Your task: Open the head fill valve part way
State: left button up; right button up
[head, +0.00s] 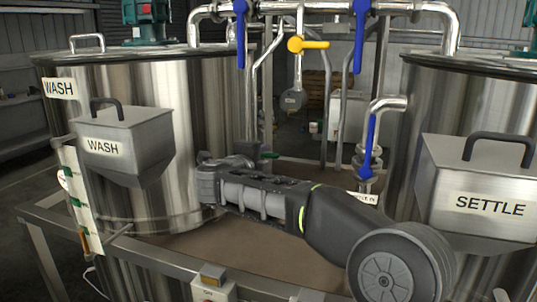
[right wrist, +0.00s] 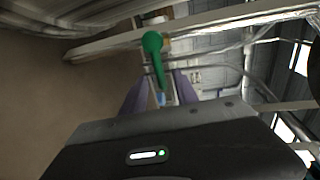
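A yellow handle (head: 309,44) lies level on the upper pipe. Blue handles hang at the upper left (head: 241,33), upper right (head: 360,36) and lower right (head: 371,146). No readable label shows which valve is the head fill valve. My left gripper is not in view.
The wash tank (head: 178,100) stands left, with a WASH hopper (head: 122,145). A SETTLE hopper (head: 477,185) stands in front of the right tank (head: 455,95). Steel pipes (head: 420,8) cross above, and a frame rail (head: 150,262) runs in front.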

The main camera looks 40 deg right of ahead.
aim_at(267, 156)
jog(key=shift+p+x, duration=0.35)
jog(key=shift+x, duration=2.05)
jog(key=shift+c, duration=0.4)
jog(key=shift+a, duration=0.1)
grip_shut()
